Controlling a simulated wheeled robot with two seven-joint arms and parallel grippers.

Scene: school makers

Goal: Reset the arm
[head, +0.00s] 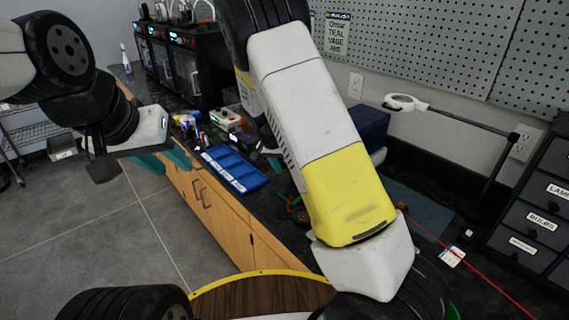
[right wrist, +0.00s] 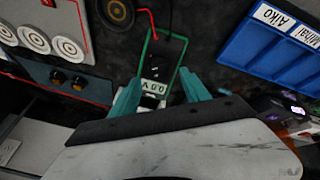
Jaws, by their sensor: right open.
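My left gripper (head: 165,158) is at the left in the head view, above the floor beside the bench; its teal fingers look apart with nothing between them. My right arm crosses the middle of the head view and hides most of the right gripper. The right wrist view shows my right gripper (right wrist: 161,78) open, its two teal fingers apart. A green-edged meter (right wrist: 160,62) with a dark face shows beyond and between these fingers. I cannot tell the gap between them, and nothing is visibly held.
A blue divided tray (head: 233,170) lies on the dark bench, also in the right wrist view (right wrist: 262,38). Black machines (head: 180,62) stand at the back. Labelled drawers (head: 535,215) and an arm lamp (head: 405,103) stand right. Open floor (head: 90,225) lies left.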

